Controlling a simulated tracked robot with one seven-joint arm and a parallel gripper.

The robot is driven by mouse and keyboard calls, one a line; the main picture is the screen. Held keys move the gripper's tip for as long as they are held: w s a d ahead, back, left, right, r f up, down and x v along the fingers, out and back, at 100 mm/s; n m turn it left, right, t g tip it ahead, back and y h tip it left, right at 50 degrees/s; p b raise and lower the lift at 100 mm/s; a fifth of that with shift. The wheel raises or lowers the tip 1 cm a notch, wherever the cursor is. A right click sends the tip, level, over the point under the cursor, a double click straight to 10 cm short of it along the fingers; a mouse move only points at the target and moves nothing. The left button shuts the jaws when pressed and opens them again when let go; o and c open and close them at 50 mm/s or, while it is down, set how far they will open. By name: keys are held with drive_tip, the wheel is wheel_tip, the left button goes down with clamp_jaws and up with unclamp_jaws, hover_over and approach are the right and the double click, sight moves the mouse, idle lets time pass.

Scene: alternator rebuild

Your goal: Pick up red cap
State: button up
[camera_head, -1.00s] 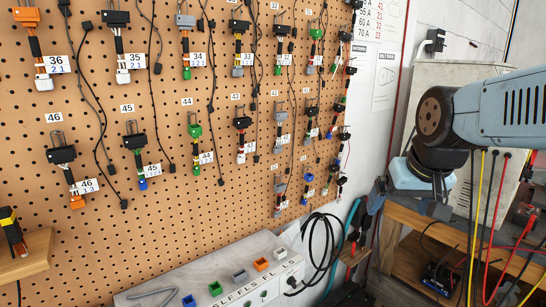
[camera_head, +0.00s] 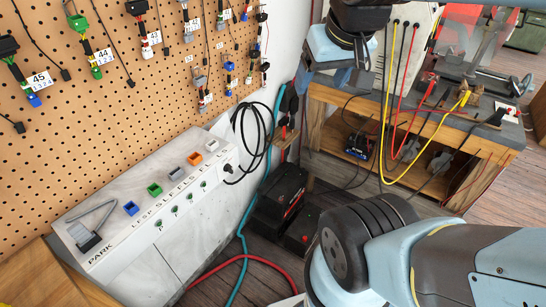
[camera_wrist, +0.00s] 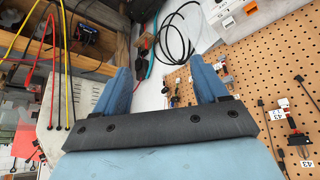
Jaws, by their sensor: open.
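I cannot make out a thing that is clearly the red cap in either view. A row of small coloured caps sits on the pale box: blue (camera_head: 130,208), green (camera_head: 154,189), grey (camera_head: 174,172), orange (camera_head: 194,158) and white (camera_head: 211,145). The orange one also shows in the wrist view (camera_wrist: 229,22). My gripper (camera_wrist: 160,77) is open in the wrist view, with its two blue fingers apart and nothing between them. In the head view my gripper (camera_head: 342,76) hangs right of the box, near the bench, its fingers mostly hidden.
The pegboard (camera_head: 60,130) carries several hanging connectors. The pale box (camera_head: 165,240) stands below it. A black cable coil (camera_head: 262,140) hangs beside the box. A wooden bench (camera_head: 440,117) with red, yellow and black leads stands at right. A dark machine (camera_head: 280,198) is on the floor.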

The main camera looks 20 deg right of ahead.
drive_tip(key=shift+w, duration=0.2)
drive_tip(key=shift+c, duration=0.7)
drive_tip(key=shift+m+g, duration=0.5)
drive_tip(key=shift+m, duration=0.3)
drive_tip(key=w+f, duration=0.1)
drive_tip(key=w, duration=0.3)
drive_tip(key=w+d+f, duration=0.1)
drive_tip(key=w, duration=0.3)
drive_tip(key=w+f, duration=0.2)
drive_tip(key=w, duration=0.2)
drive_tip(key=shift+w+d, duration=0.2)
drive_tip(key=shift+w, duration=0.1)
drive_tip(key=shift+c, duration=0.7)
drive_tip(key=w+d+f+m+g, duration=0.1)
drive_tip(key=w+d+f, duration=0.2)
drive_tip(key=w+f, duration=0.55)
drive_tip(key=w+d+f+m, duration=0.2)
drive_tip(key=w+f, duration=0.3)
drive_tip(key=f, duration=0.6)
drive_tip(key=w+d+f+m+g, duration=0.1)
drive_tip(key=w+d+f, duration=0.2)
drive_tip(key=w+f, duration=0.55)
drive_tip(key=m+g, duration=0.3)
drive_tip(key=m, duration=0.2)
hover_over(305, 238)
wheel_tip(305, 238, down, 52)
wheel_tip(305, 238, down, 13)
drive_tip(key=shift+f, duration=0.15)
